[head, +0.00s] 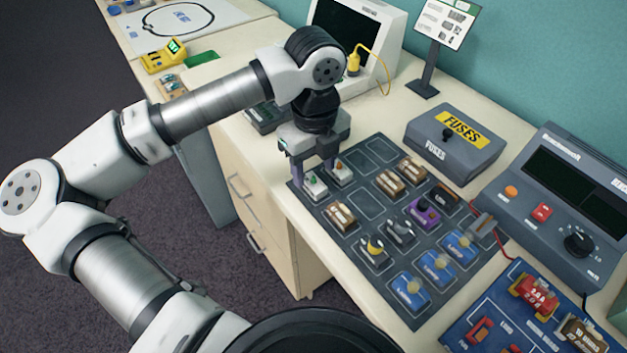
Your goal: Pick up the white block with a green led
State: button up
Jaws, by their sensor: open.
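The white block with a green led (314,185) sits on the dark component board (365,232), near its left corner. My gripper (313,178) points down over this corner. Its jaws are open, and the fingers come down close around or beside the white block; I cannot tell whether they touch it. A second white block, with an orange led (341,173), sits just to the right, close to the right finger. The gripper's fingers hide part of the blocks.
The board also holds tan blocks (342,215), a purple knob block (423,211) and blue blocks (410,288). A grey fuses box (454,140) and a bench meter (556,200) stand behind. A blue board (515,315) lies at lower right. A monitor (370,40) stands behind my arm.

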aim_at(314, 175)
jog(key=shift+w+f+p, duration=0.15)
jog(key=shift+f+p, duration=0.05)
jog(key=shift+f, duration=0.7)
jog(key=shift+w+f+p, duration=0.1)
jog(key=shift+f+p, duration=0.1)
jog(key=shift+f, duration=0.7)
jog(key=c, duration=1.1)
jog(key=shift+r, duration=0.15)
